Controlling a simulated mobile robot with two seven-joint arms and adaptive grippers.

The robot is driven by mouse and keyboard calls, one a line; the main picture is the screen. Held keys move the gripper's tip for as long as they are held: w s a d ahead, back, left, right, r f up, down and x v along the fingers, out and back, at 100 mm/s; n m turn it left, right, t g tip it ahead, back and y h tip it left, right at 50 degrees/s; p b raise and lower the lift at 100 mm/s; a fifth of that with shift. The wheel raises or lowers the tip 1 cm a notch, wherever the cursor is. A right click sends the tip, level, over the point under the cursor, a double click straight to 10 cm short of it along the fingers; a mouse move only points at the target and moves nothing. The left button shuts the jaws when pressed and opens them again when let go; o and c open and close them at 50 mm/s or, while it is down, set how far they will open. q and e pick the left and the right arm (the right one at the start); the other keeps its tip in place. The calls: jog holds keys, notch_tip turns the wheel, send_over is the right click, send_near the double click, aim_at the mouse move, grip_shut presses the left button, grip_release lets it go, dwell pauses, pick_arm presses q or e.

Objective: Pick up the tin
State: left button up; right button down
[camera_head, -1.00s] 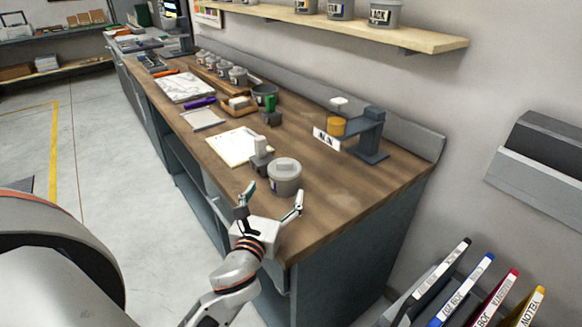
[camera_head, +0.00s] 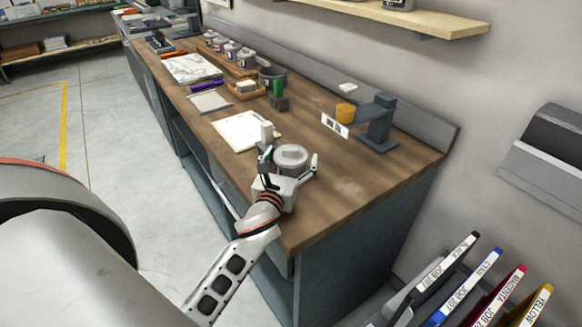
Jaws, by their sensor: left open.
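A grey lidded tin (camera_head: 291,157) stands upright on the near part of the wooden workbench (camera_head: 345,195). My left gripper (camera_head: 289,165) is open, with one finger to the left of the tin and one to its right. The gripper's palm hides the tin's lower front, and I cannot tell whether the fingers touch it. My right gripper is not in view.
A small block with a pale upright part (camera_head: 267,135) stands close behind the tin's left side, by a white sheet (camera_head: 236,131). The bench's right end is clear.

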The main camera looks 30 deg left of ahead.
pick_arm(q)
jog(key=c, duration=1.6)
jog(key=shift+r, duration=0.1)
